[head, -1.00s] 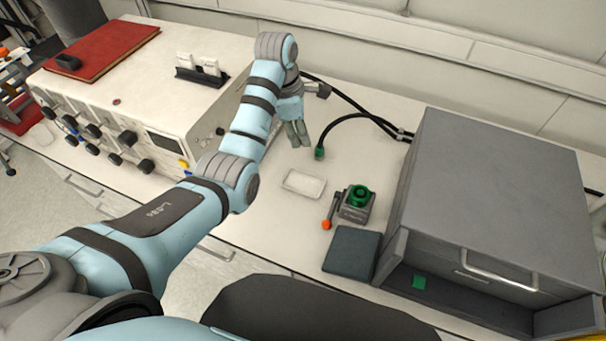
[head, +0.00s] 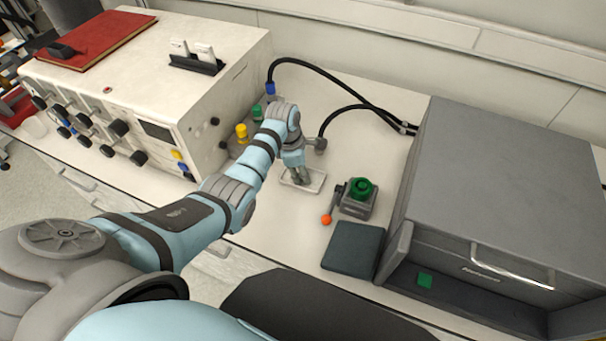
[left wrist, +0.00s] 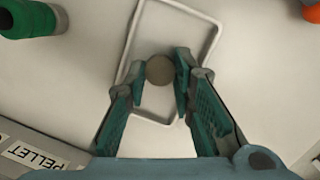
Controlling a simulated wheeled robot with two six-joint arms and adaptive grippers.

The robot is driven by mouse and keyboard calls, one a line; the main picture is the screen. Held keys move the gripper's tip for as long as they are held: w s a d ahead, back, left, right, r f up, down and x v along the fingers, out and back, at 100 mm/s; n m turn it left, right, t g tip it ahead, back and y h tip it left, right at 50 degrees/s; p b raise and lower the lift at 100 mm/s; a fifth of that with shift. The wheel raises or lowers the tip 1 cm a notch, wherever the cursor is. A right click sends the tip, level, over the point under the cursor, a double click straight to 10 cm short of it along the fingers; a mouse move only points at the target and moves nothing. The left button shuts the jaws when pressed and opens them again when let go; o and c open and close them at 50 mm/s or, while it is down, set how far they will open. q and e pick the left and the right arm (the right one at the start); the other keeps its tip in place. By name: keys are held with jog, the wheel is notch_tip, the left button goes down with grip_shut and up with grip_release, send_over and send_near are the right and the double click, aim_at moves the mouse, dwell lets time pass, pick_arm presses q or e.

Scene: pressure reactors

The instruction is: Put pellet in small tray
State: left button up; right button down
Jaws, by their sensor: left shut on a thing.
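The small white tray (head: 313,184) lies on the bench in the head view, left of the green-knobbed device. Its rim also shows in the left wrist view (left wrist: 176,5). My left gripper (head: 300,183) points down over the tray. In the left wrist view my left gripper (left wrist: 163,75) has its fingertips on either side of a round grey-brown pellet (left wrist: 159,70), shut on it. The pellet shows inside the outline of the tray; whether it touches the tray floor I cannot tell. In the head view the fingers hide the pellet. My right gripper is not in view.
A device with a green knob (head: 361,188) and orange-tipped lever stands right of the tray. A dark square pad (head: 354,246) lies nearer. A large grey box (head: 500,170) stands at right, a white instrument (head: 120,90) at left. Black hoses run behind.

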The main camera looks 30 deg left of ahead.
pick_arm(q)
jog(key=shift+w+f, duration=0.1)
jog(key=shift+f, duration=0.05)
jog(key=shift+s+d+f, duration=0.1)
jog(key=shift+s+f, duration=0.25)
jog(key=shift+s, duration=0.1)
jog(key=o, duration=0.6)
jog(key=shift+f, duration=0.15)
jog(key=r, duration=0.1)
jog(key=r+p, duration=0.1)
jog(key=r, duration=0.1)
jog(key=a+r, duration=0.1)
jog(key=r, duration=0.1)
jog(key=shift+w+r+p, duration=0.15)
jog(key=shift+w+p, duration=0.15)
jog(key=shift+p, duration=0.1)
jog(key=r, duration=0.5)
jog(key=s+a+r+p, duration=0.1)
jog(key=r, duration=0.2)
